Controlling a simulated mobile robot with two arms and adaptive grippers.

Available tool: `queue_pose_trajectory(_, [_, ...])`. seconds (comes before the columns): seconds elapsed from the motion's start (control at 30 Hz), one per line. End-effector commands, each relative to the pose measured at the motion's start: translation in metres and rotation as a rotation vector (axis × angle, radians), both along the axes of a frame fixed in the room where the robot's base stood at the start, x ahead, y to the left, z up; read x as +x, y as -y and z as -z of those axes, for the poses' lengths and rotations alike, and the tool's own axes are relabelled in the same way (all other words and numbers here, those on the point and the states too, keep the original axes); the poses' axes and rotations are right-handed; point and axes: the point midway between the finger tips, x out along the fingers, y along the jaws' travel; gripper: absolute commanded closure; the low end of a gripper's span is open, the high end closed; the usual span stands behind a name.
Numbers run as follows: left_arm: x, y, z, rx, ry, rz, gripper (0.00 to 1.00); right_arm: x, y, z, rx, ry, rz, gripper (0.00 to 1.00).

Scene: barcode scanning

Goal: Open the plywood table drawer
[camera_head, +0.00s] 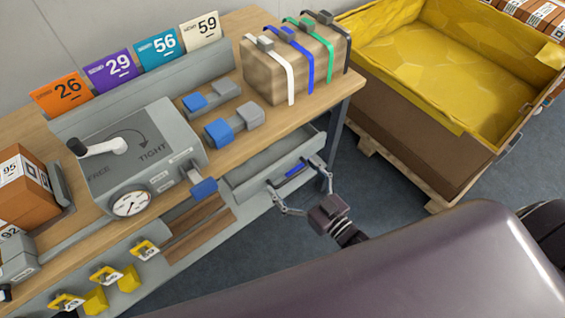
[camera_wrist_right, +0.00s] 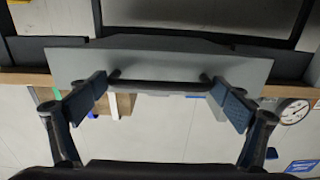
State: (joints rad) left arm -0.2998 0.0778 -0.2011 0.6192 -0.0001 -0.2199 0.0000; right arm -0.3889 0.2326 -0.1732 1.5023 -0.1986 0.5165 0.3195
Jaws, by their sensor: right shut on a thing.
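The plywood table (camera_head: 345,84) stands along a wall in the head view, with a light wood top and grey frame. Its grey drawer (camera_head: 262,160) is below the top at the right end and stands partly open, with its inside visible and no large item in it. My right gripper (camera_head: 299,176) is at the drawer front. In the right wrist view, the fingers of this gripper (camera_wrist_right: 160,100) are at the two ends of the dark bar handle (camera_wrist_right: 160,86) on the grey drawer front (camera_wrist_right: 70,66), shut on it lengthwise. My left gripper is not in view.
A large yellow-lined crate (camera_head: 420,120) on a pallet stands to the right. Grey floor lies between crate and table.

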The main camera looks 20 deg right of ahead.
Motion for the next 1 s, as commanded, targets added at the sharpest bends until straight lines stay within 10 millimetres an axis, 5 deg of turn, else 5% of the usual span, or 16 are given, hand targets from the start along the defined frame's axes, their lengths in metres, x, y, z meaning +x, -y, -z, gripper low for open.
queue_pose_trajectory(0.2, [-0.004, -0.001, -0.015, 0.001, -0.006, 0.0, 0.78, -0.052, 0.02, -0.002, -0.002, -0.003, 0.002, 0.5])
queue_pose_trajectory(0.5, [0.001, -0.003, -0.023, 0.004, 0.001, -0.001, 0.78, -0.102, 0.039, -0.001, -0.002, 0.0, 0.003, 0.5])
queue_pose_trajectory(1.0, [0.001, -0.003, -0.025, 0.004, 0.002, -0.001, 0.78, -0.121, 0.046, -0.001, -0.002, 0.004, 0.004, 0.5])
